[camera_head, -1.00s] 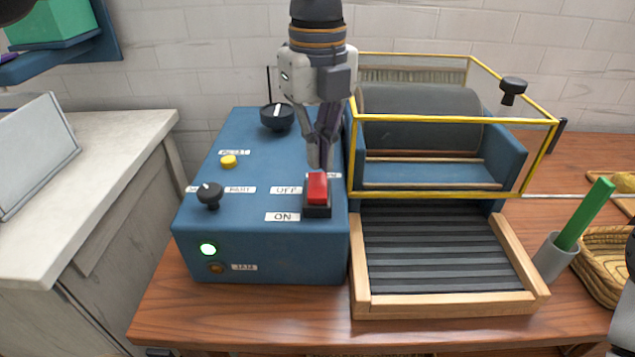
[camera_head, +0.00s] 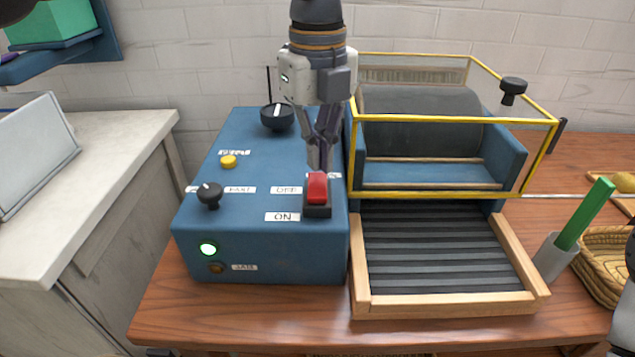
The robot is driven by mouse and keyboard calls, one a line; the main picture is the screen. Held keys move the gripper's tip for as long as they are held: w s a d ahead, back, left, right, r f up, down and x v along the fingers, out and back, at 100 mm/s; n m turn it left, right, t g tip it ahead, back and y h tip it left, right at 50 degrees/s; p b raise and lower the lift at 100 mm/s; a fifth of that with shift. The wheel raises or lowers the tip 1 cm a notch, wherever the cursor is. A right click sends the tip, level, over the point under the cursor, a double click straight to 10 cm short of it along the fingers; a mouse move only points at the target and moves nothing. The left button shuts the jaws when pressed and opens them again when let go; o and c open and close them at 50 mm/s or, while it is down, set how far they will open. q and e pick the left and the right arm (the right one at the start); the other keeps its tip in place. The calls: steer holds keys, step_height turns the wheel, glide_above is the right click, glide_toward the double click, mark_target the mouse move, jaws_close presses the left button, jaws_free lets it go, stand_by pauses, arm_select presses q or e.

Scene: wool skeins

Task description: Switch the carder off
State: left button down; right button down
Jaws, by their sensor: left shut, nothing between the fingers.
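The carder's blue control box (camera_head: 255,240) stands on the wooden table. Its red rocker switch (camera_head: 317,188) sits in a black base, beside the OFF label (camera_head: 286,190) and the ON label (camera_head: 282,217). At the right edge, a dark part that may be my right arm shows, but no right gripper fingers.
A yellow-framed clear guard (camera_head: 437,119) covers the drum (camera_head: 425,135) right of the box. A slatted feed tray (camera_head: 440,305) lies in front. A black knob (camera_head: 209,194), a larger dial (camera_head: 277,118) and a yellow button (camera_head: 229,161) are on the box.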

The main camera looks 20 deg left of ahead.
mark_target(317, 178)
arm_select(q)
steer(key=shift+f, duration=1.1)
stand_by(0.3)
step_height(317, 178, up, 3)
steer(key=shift+r+p, duration=0.15)
steer(key=shift+p, duration=0.2)
steer(key=shift+r, duration=1.95)
arm_select(e)
steer(key=shift+w+r+t, duration=0.3)
steer(key=shift+w+r, duration=0.35)
steer(key=shift+w, duration=0.05)
